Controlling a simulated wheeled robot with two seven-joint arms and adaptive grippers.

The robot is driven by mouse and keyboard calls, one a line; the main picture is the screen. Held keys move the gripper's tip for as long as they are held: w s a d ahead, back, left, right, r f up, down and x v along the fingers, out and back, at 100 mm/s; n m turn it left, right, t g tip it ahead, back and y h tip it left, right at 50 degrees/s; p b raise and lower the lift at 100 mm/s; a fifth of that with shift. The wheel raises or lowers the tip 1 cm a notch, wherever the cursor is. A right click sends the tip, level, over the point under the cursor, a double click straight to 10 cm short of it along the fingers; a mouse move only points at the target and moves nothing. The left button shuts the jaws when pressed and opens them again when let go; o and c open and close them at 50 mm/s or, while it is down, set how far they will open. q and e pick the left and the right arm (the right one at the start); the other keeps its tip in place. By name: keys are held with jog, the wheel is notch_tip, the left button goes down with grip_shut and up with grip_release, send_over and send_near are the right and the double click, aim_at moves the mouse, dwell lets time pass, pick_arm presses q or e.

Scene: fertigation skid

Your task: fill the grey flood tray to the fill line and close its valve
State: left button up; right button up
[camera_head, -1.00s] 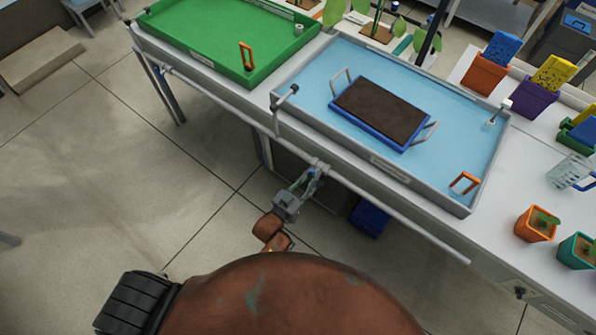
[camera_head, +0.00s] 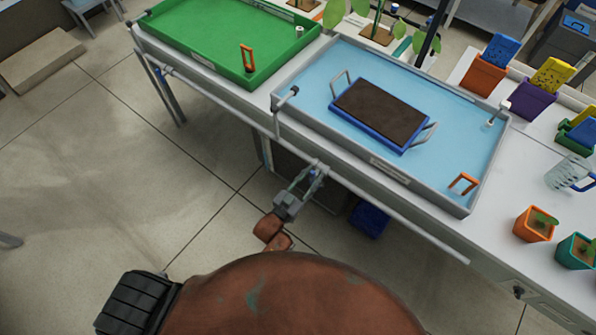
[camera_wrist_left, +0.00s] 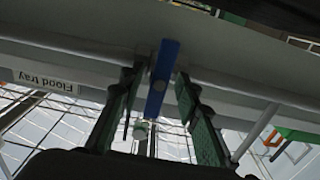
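The grey flood tray (camera_head: 435,192) stands on the bench in the head view with light blue water (camera_head: 320,75) across its floor. I cannot make out a fill line. A blue valve lever (camera_wrist_left: 162,80) shows in the left wrist view below the tray's edge, by the "Flood tray" label (camera_wrist_left: 45,82). My left gripper (camera_head: 314,174) is at the pipe along the bench front. In the wrist view its two fingers (camera_wrist_left: 158,92) stand apart on either side of the lever, with a narrow gap visible at the left finger. My right gripper is in neither view.
A blue-rimmed tray of dark soil (camera_head: 380,110) sits in the flood tray, near an orange bracket (camera_head: 463,182). A green tray (camera_head: 215,40) stands to the left. The pipe (camera_head: 400,222) runs along the bench front. Potted plants (camera_head: 535,224) stand at right.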

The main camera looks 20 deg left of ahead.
pick_arm(q)
jog(key=v, duration=1.2)
dwell(1.1)
